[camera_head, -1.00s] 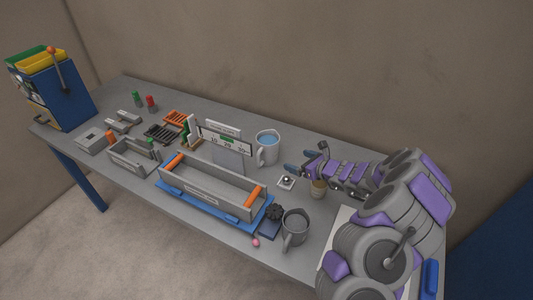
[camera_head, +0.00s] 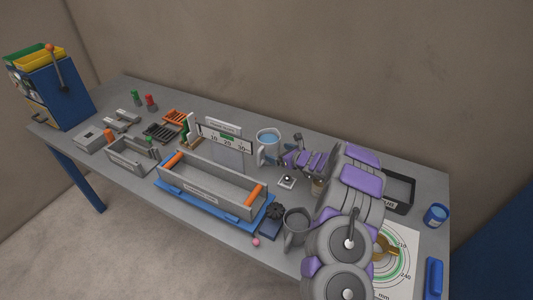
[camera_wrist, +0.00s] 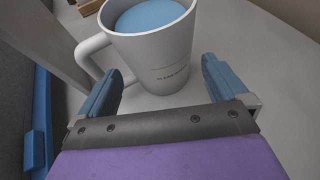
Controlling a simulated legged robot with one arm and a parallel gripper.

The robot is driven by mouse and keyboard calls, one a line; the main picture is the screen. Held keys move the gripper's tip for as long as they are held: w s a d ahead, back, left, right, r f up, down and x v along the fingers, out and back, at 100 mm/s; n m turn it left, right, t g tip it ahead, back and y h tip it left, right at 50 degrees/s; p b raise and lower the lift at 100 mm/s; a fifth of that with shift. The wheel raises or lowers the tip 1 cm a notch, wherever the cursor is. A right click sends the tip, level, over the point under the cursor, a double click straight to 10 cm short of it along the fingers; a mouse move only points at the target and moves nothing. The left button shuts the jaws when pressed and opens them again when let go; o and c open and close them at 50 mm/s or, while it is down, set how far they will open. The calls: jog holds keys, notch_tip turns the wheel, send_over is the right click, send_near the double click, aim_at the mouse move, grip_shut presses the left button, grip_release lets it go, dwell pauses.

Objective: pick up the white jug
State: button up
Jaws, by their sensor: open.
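The white jug (camera_head: 268,141) stands upright on the grey table behind the grey tray, with blue contents. In the wrist view the jug (camera_wrist: 165,62) fills the upper middle, its handle to the left and small print on its front. My gripper (camera_wrist: 158,82) is open. Its blue fingers stand low on either side of the jug's near lower part, with the left finger close to the handle. I cannot tell if either finger touches it. In the head view my gripper (camera_head: 272,155) reaches the jug from the right.
The grey tray with orange ends (camera_head: 208,190) lies on a blue base. A scale stand (camera_head: 226,146) is left of the jug. A dark bin (camera_head: 399,192) is at the right.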

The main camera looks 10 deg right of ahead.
aim_at(275, 152)
jog(key=x, duration=0.3)
jog(key=shift+w+a+f+b, duration=0.15)
jog(key=shift+a+f+b, duration=0.1)
jog(key=shift+f+b, duration=0.15)
jog(key=shift+w+a, duration=0.2)
jog(key=shift+w, duration=0.15)
jog(key=shift+c, duration=0.5)
jog(key=c, duration=0.8)
notch_tip(275, 152, up, 10)
jog(key=shift+r+p, duration=0.1)
jog(key=shift+p, duration=1)
